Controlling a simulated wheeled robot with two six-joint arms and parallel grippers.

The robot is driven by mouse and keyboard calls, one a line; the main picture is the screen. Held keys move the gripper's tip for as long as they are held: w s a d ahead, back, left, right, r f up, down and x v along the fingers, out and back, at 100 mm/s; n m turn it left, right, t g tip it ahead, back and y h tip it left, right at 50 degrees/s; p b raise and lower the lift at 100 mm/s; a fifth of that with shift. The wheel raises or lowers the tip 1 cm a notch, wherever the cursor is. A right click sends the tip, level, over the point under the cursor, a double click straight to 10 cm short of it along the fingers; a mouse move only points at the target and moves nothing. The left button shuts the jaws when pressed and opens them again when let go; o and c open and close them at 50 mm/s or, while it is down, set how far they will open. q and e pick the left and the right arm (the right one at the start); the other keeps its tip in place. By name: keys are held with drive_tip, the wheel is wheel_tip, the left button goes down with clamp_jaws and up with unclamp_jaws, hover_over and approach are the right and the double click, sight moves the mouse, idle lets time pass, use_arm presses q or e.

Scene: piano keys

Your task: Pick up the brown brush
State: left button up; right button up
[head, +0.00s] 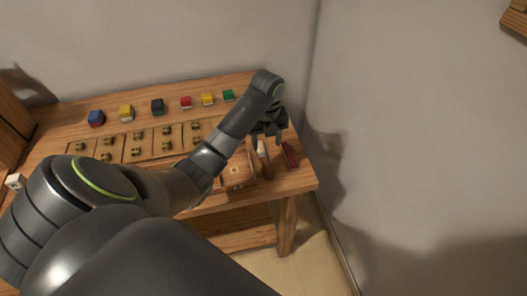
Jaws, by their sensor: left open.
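The brown brush (266,165) lies near the right end of the wooden table, a pale part toward the back and a brown part toward the front edge. My left gripper (268,136) is over the far end of the brush, pointing down, with its fingers open. I cannot tell whether the fingers touch the brush. The gripper hides part of what lies beneath it. My right gripper is not in view.
A dark red tool (290,155) lies just right of the brush. A wooden box (236,184) is to its left, partly behind my arm. Several colored blocks, including a green one (228,96), line the table's back. A wall is close on the right.

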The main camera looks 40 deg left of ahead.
use_arm(q)
drive_tip(key=b, duration=0.4)
hover_over(267, 166)
drive_tip(key=f, duration=0.5)
drive_tip(key=shift+s+f, duration=0.25)
drive_tip(key=shift+f, duration=0.1)
drive_tip(key=shift+f+b, duration=0.35)
drive_tip(key=shift+f, duration=0.5)
drive_tip(key=shift+w+f+p, duration=0.2)
drive_tip(key=shift+f+p, duration=0.35)
drive_tip(key=shift+f, duration=1.65)
drive_tip(key=shift+c, duration=0.2)
drive_tip(key=c, duration=1)
drive_tip(key=shift+r, duration=0.1)
drive_tip(key=shift+c, duration=0.2)
